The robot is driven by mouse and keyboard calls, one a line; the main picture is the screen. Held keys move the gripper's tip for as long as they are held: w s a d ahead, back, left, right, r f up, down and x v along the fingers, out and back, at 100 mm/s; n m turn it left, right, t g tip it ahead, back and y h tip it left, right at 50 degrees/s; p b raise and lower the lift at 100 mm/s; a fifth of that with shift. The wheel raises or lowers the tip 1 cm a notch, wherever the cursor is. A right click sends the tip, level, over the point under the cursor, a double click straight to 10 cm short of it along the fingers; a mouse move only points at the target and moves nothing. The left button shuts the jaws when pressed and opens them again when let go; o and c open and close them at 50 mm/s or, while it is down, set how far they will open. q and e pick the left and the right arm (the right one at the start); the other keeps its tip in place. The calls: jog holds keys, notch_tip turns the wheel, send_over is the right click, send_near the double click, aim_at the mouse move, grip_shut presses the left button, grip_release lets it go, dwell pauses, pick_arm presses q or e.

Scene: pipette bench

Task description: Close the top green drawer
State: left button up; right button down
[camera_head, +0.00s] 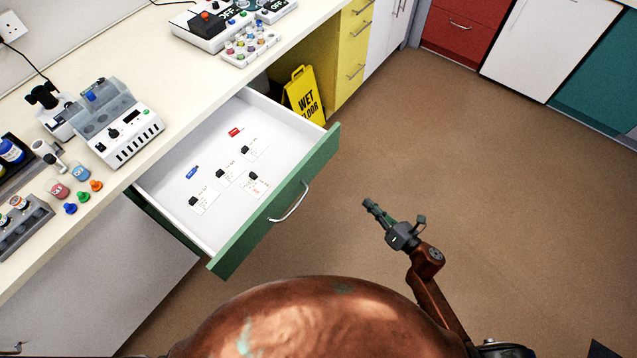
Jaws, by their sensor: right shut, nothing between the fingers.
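The top green drawer (328,143) is pulled far out from under the bench. It has a green front, a white inside and a curved metal handle (291,206). Small red, blue and black items with labels lie in it. My right gripper (368,204) is shut and empty over the brown floor, to the right of the drawer front and apart from it. My left gripper is not in view.
The cream bench top (200,90) above the drawer carries a grey device (115,120), small bottles and a sample rack. A yellow wet floor sign (303,95) stands behind the drawer near yellow drawers (350,50). The floor right of the drawer is clear.

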aim_at(306, 177)
jog(key=s+a+r+n+g+y+b, duration=0.2)
jog(key=s+a+r+n+y, duration=0.15)
jog(key=a+r+n, duration=0.55)
jog(key=shift+n+y, duration=0.45)
jog(key=shift+n, duration=0.15)
jog(key=x, duration=0.8)
jog(key=f+x, duration=0.1)
jog(key=x, duration=0.3)
jog(key=shift+w+d, duration=0.15)
jog(key=shift+w, duration=0.2)
jog(key=shift+w+a, duration=0.3)
jog(key=shift+a, duration=0.05)
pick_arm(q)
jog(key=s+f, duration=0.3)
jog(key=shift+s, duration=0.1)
